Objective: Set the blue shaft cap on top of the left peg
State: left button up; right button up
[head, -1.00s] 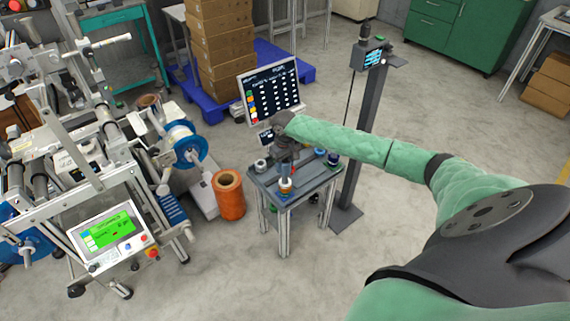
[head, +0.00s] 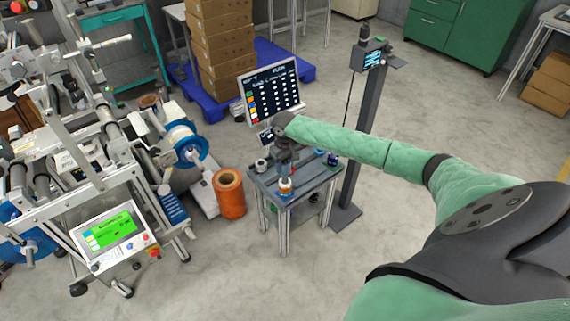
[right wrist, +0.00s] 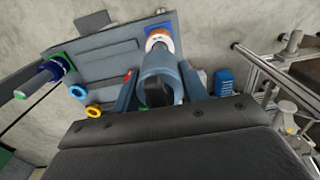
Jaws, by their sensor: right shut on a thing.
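My right gripper (head: 286,161) is over the small grey table (head: 306,184), pointing down. In the right wrist view its two fingers (right wrist: 158,92) are closed on a blue-grey cylinder, which looks like the blue shaft cap (right wrist: 160,66). An orange-and-white reel on a peg (right wrist: 159,40) shows just beyond the cylinder; it also shows at the table's front in the head view (head: 286,187). I cannot tell whether cylinder and peg touch. A white spool (head: 261,165) stands at the table's left. Which of these is the left peg is unclear. My left gripper is out of view.
A peg with blue and green rings (right wrist: 40,78) stands at the table's other side. A yellow ring (right wrist: 94,110) and a blue ring (right wrist: 78,91) lie near it. A screen (head: 271,91) and a dark post (head: 361,130) stand behind. An orange spool (head: 229,194) is left on the floor.

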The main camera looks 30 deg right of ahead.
aim_at(285, 173)
jog(key=shift+f+p, duration=0.45)
jog(key=shift+f, duration=0.7)
dwell(0.4)
jog(key=shift+f, duration=1.15)
jog(key=shift+f, duration=0.55)
dwell(0.7)
jog(key=o, duration=1.2)
jog(key=shift+r, duration=0.1)
jog(key=shift+r+b, duration=0.75)
jog(key=shift+r, duration=3.05)
